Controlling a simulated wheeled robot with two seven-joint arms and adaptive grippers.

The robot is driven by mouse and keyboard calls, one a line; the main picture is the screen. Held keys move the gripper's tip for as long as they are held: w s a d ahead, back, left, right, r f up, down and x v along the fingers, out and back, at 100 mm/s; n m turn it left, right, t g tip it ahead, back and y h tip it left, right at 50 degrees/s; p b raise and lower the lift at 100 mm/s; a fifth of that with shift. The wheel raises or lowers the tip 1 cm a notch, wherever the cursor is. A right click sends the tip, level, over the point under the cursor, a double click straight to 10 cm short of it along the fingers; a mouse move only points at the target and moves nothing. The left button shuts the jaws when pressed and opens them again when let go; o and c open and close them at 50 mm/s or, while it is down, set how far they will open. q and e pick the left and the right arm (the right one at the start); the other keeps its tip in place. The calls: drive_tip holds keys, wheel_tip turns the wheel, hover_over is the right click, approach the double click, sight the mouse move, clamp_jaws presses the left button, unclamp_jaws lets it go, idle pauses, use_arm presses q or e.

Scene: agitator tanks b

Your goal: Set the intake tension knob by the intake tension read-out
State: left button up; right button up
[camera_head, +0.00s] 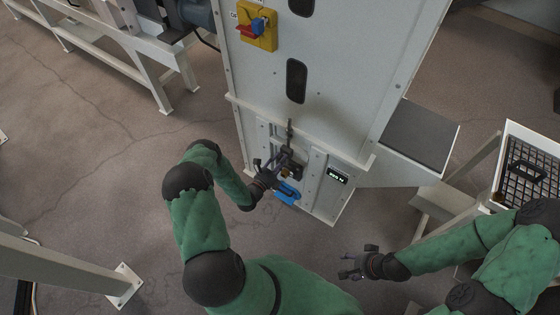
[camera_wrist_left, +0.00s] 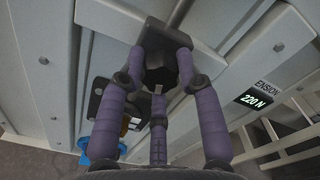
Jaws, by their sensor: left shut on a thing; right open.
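My left gripper (camera_head: 277,170) is at the lower front of the tall grey cabinet. In the left wrist view its purple-grey fingers are closed around a dark knob (camera_wrist_left: 160,72), the intake tension knob. The fingers cover much of the knob, and no pointer mark on it can be made out. The read-out (camera_wrist_left: 254,100) to the right of the knob shows 220 N, under a label of which "ENSION" is legible. In the head view the read-out (camera_head: 337,176) is lit but too small to read surely. My right gripper (camera_head: 357,264) is open and empty, well away from the cabinet.
A blue part (camera_head: 288,192) sits just below the left gripper on the cabinet front. Higher up is a yellow plate with a red switch (camera_head: 257,27). A black gridded tray (camera_head: 530,172) stands at the right. Floor around my right gripper is clear.

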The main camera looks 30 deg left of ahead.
use_arm(q)
drive_tip(key=n, duration=0.4)
drive_tip(key=shift+w+a+r+n, duration=0.1)
drive_tip(key=shift+a+n, duration=0.05)
drive_tip(key=shift+n, duration=0.15)
drive_tip(key=shift+n+b, duration=0.4)
drive_tip(key=shift+n, duration=1.3)
drive_tip(key=shift+a, duration=0.1)
drive_tip(key=o, duration=1.1)
drive_tip(key=shift+o, duration=0.2)
drive_tip(key=s, duration=1.2)
drive_tip(key=shift+a, duration=0.4)
